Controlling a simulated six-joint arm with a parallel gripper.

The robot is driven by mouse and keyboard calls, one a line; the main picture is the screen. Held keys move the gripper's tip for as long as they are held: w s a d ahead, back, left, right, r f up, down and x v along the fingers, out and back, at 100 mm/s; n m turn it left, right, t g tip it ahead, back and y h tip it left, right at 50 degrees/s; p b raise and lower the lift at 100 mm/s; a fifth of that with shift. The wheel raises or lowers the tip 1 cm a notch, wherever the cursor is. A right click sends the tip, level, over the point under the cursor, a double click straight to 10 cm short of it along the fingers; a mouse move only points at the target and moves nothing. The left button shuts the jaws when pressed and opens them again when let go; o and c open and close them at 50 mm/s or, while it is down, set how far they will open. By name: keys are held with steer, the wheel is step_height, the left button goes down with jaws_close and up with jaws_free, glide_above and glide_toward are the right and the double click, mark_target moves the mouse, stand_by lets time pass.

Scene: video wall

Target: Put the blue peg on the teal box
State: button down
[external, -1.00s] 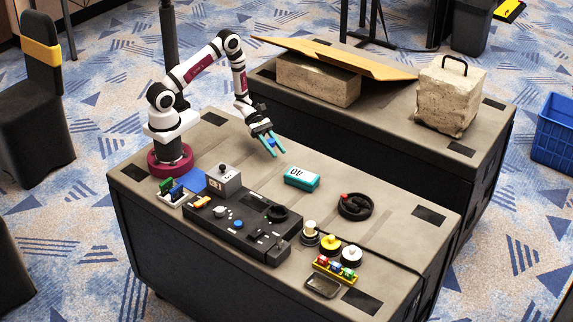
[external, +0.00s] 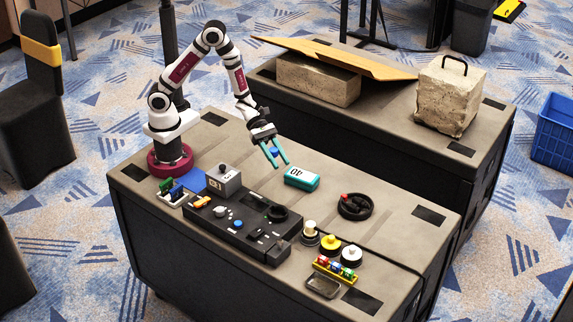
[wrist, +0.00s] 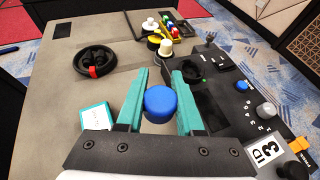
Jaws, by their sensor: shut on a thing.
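The blue peg (wrist: 161,103) sits between the teal fingers of my gripper (wrist: 160,97) in the wrist view, its round top facing the camera. In the external view my gripper (external: 275,157) is shut on the peg (external: 274,152) and holds it up, to the left of the teal box. The teal box (external: 302,178), with a white top bearing dark marks, lies on the table behind the black panel. In the wrist view the teal box (wrist: 96,117) is partly hidden behind my left finger.
A black control panel (external: 238,225) lies in front of the box. A black round tray (external: 355,207) with dark items stands to the right. Yellow and white round pieces (external: 331,243) and a yellow rack (external: 335,270) are farther right. Bare table surrounds the box.

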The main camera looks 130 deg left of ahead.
steer(key=w+d+r, duration=0.1)
steer(key=w, duration=0.2)
glide_above(306, 179)
steer(key=f, duration=0.6)
steer(key=shift+d+f, duration=0.15)
steer(key=shift+d, duration=0.05)
steer(key=shift+a+f, duration=0.2)
steer(key=shift+f, duration=1.95)
steer(key=shift+f, duration=0.1)
steer(key=c, duration=0.5)
jaws_free()
steer(key=shift+c, duration=0.2)
